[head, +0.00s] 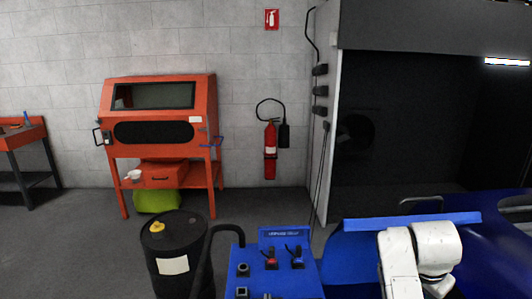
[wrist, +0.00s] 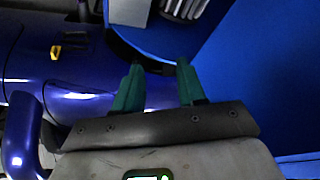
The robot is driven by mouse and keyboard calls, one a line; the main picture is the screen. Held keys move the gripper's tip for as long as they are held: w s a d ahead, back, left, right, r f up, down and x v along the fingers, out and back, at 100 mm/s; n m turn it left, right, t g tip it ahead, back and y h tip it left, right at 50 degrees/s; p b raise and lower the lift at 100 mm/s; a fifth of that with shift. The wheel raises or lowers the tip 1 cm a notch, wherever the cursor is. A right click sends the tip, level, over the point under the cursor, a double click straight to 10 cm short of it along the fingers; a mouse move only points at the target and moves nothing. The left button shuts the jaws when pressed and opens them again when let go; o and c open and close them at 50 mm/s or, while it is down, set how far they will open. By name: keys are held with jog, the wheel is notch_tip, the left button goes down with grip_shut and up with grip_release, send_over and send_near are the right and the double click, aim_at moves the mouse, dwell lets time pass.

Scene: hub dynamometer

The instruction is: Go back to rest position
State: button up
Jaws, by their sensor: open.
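My gripper (wrist: 159,68) shows in the wrist view with its two green fingers spread apart and nothing between them. Its fingertips point toward a blue surface (wrist: 235,75) and a dark curved edge beside it. How far they are from these I cannot tell. In the head view my white arm links rise at the lower right, and the gripper itself is not visible there.
A blue panel (head: 335,277) with handles stands in front, beside a black drum (head: 178,270). A dark booth (head: 400,110) with a blue vehicle (head: 495,245) is at right. An orange cabinet (head: 160,133) and fire extinguisher (head: 270,138) are at the wall.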

jog(key=s+a+f+n+g+y, duration=0.1)
jog(key=s+a+f+n, duration=0.15)
jog(key=s+f, duration=0.55)
jog(key=s+a+f+n, duration=0.1)
jog(key=s+f+n, duration=0.3)
jog(key=s, duration=0.5)
jog(key=s+a+f+n+y, duration=0.1)
jog(key=s+a+f+n, duration=0.1)
jog(key=s, duration=0.8)
jog(key=s+a+f+n+g+y, duration=0.1)
jog(key=s+a+f+n, duration=0.1)
jog(key=s, duration=0.9)
jog(key=shift+a+f+n, duration=0.3)
jog(key=shift+a+n, duration=0.3)
jog(key=shift+n, duration=0.05)
